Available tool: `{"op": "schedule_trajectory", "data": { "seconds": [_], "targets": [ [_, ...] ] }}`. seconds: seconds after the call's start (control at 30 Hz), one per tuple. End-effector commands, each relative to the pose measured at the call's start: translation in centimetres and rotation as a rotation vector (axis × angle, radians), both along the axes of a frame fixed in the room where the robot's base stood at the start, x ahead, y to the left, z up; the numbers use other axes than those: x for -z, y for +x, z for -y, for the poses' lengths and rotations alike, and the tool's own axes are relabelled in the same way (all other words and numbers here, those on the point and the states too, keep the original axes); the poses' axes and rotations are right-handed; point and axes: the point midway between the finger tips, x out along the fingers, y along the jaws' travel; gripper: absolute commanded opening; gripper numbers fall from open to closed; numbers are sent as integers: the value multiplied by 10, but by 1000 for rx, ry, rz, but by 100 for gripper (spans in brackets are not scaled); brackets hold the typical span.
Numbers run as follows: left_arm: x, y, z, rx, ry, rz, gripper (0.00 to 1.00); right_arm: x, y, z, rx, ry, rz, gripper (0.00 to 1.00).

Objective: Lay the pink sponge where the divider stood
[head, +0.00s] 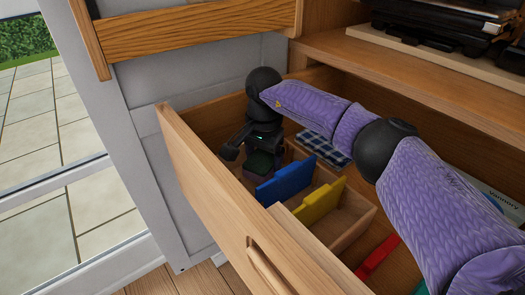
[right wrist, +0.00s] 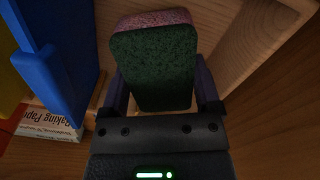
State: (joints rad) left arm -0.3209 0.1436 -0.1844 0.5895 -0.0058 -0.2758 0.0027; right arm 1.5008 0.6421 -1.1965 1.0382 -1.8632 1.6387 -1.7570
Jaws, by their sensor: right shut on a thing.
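My right gripper (head: 261,157) is inside the open drawer (head: 215,190), shut on the pink sponge (head: 254,176). In the right wrist view the sponge (right wrist: 152,70) sits between the fingers, its dark green scouring side facing the camera and its pink layer at the far edge. I cannot tell whether it touches the drawer floor. A blue divider (head: 287,183) stands just right of the sponge, and a yellow divider (head: 320,203) stands beyond it. The blue divider also shows at the left of the right wrist view (right wrist: 62,75). My left gripper is not in view.
A blue checked cloth (head: 322,147) lies by the drawer's back wall. A red thing (head: 377,258) lies further right, partly hidden by my arm. A baking paper box (right wrist: 45,123) lies below the blue divider. The drawer's front panel stands close to the sponge.

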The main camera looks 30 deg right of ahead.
Motion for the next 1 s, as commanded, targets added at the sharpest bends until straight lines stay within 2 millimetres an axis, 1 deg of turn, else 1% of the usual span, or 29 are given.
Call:
{"op": "schedule_trajectory", "data": {
  "seconds": [0.03,0.1,0.17,0.47,0.67,1.0],
  "targets": [
    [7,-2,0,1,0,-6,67,13,0,0,0,1,-5,18],
    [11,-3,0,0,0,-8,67,21,0,0,0,0,-4,18],
    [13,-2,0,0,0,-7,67,25,0,0,0,0,-2,18],
    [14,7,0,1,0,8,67,24,0,0,0,0,0,18],
    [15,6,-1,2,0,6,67,27,0,0,0,-1,-1,18],
    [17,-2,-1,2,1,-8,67,34,0,0,0,-1,-1,18]
  ]
}}
